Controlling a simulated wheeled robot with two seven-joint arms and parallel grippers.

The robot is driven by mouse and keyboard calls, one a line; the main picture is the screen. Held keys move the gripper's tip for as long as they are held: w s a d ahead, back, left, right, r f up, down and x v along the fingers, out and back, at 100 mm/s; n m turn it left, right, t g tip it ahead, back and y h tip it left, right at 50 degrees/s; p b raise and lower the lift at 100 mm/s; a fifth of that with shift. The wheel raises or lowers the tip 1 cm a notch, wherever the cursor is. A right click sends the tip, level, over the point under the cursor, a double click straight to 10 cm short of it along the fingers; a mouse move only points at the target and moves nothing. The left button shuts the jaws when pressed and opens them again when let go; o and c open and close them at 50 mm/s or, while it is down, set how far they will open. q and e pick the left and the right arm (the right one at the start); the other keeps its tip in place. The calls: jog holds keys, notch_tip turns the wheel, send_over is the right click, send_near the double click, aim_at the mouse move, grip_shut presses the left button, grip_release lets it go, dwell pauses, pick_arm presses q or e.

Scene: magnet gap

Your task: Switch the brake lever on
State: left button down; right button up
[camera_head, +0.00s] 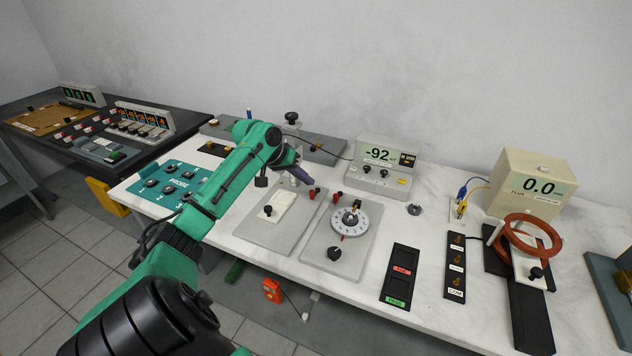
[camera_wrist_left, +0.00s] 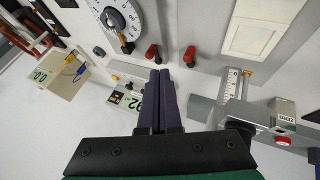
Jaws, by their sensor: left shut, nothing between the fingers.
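My left gripper (camera_head: 307,182) reaches in from the left, its dark purple fingers shut and empty above the back of two grey plates; its fingers also show in the left wrist view (camera_wrist_left: 160,72). No part is plainly labelled as a brake lever, so I cannot tell which it is. Near the fingertips stand small red posts or levers, one red piece (camera_head: 337,196) on the dial plate; in the wrist view a red piece (camera_wrist_left: 152,52) and another red piece (camera_wrist_left: 190,56) lie just beyond the fingertips, apart from them. My right gripper is not in view.
The left grey plate (camera_head: 255,228) carries a white panel with a black knob. The right plate carries a round dial (camera_head: 347,222). Behind stands a meter (camera_head: 388,153) reading -92. At right are a flux meter (camera_head: 530,183) and an orange coil (camera_head: 532,237). Bare tabletop (camera_head: 420,235) lies between.

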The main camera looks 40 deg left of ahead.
pick_arm(q)
jog(key=x, duration=0.5)
jog(key=shift+w+d+f+p, duration=0.1)
jog(key=shift+w+f+p, duration=0.1)
jog(key=shift+w+p, duration=0.15)
jog(key=x, duration=0.3)
jog(key=shift+w+f, duration=0.1)
jog(key=shift+f, duration=0.1)
jog(key=shift+w+d+f, duration=0.1)
jog(key=shift+f, duration=0.05)
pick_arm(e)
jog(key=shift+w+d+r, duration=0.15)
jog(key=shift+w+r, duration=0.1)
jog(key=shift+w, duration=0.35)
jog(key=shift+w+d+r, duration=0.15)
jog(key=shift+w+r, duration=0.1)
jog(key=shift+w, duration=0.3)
